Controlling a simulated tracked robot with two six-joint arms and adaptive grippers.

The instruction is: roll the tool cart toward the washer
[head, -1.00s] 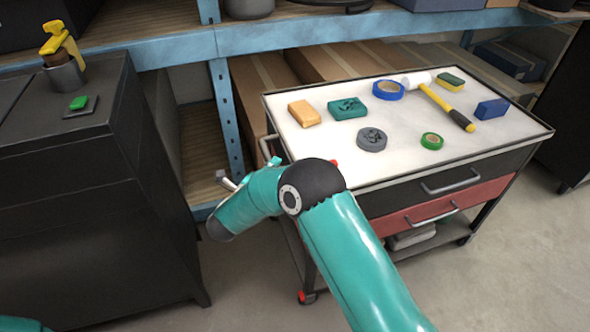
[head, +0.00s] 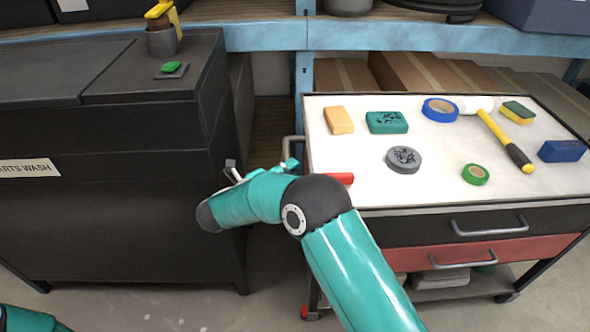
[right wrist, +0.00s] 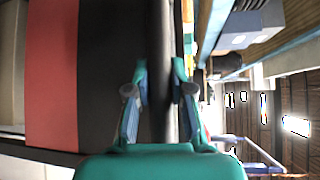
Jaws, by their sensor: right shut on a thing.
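The tool cart (head: 450,205) stands at the right in the head view, with a white top, a black drawer and a red drawer. Its grey side handle (head: 290,140) sticks out on the left, facing the washer. The washer (head: 110,215) is the black cabinet at the left, with a "PARTS WASH" label, and a narrow gap lies between it and the cart. My right gripper (head: 288,164) is at the handle, partly hidden by my arm. In the right wrist view its fingers (right wrist: 159,105) are shut on the dark handle bar. My left gripper is out of view.
A blue shelf (head: 265,37) runs behind. Some floor shows between washer and cart.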

